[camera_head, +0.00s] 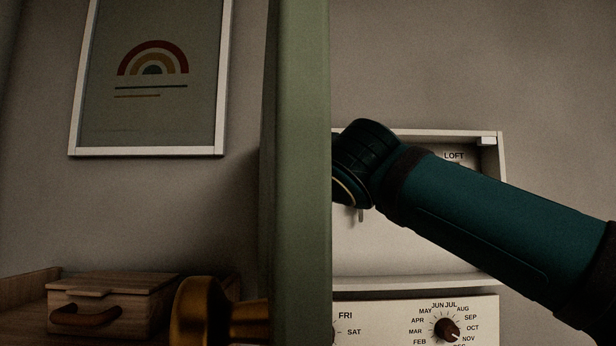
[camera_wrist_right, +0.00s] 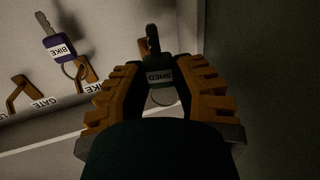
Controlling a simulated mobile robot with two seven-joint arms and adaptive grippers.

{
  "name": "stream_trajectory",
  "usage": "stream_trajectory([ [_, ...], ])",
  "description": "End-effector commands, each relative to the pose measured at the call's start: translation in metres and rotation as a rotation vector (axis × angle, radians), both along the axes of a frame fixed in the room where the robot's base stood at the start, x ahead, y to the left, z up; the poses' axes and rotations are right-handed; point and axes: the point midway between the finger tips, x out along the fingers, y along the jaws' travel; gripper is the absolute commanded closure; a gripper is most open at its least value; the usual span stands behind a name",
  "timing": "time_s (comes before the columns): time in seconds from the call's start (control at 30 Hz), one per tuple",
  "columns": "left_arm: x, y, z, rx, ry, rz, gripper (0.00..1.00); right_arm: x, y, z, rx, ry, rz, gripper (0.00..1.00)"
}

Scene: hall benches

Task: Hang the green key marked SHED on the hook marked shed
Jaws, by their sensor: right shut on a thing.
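My right gripper (camera_wrist_right: 155,85) is shut on the dark key marked SHED (camera_wrist_right: 160,76), whose lettering is upside down in the right wrist view. Its green colour barely shows in the dim light. The key's ring hangs between the fingers. In the head view a white key cabinet (camera_head: 420,262) stands behind my right arm, with a LOFT label at its upper right. My right gripper is hidden there behind a green upright panel. No hook label reading shed is visible. My left gripper is not in view.
In the right wrist view a purple BIKE key (camera_wrist_right: 58,46) is by an orange hook (camera_wrist_right: 86,72), left of my gripper, near a GATE hook (camera_wrist_right: 16,98). The green panel (camera_head: 300,170) with a brass knob (camera_head: 203,312) blocks the head view. A dial board (camera_head: 400,325) is below the cabinet.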

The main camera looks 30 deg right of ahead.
Motion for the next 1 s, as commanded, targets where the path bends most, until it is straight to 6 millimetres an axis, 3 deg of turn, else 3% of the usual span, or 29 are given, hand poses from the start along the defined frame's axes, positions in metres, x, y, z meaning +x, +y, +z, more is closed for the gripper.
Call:
stream_trajectory([
  [1.0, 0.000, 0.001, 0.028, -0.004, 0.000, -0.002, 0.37, 0.047, -0.029, -0.004, -0.002, 0.002, 0.000, 0.92],
])
